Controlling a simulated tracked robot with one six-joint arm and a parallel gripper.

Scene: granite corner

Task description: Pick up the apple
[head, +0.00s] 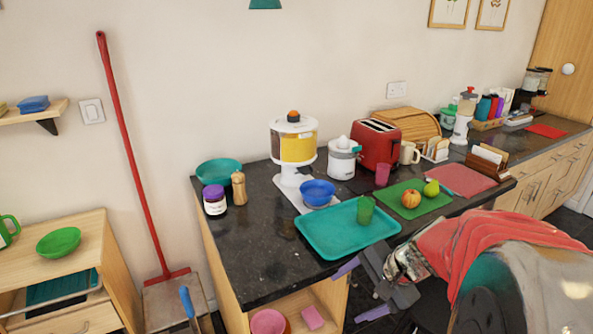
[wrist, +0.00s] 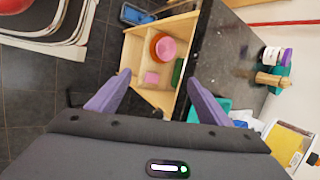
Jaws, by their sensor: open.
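The apple (head: 411,198), red and yellow, sits on a green board (head: 422,203) on the dark counter in the head view. A green pear-like fruit (head: 431,188) is just right of and behind it. My gripper (head: 358,290) is open, with purple fingers, in front of the counter's front edge, left of and nearer than the apple. In the wrist view my gripper (wrist: 158,78) is empty, over an open shelf with a pink bowl (wrist: 166,49). The apple does not show in the wrist view.

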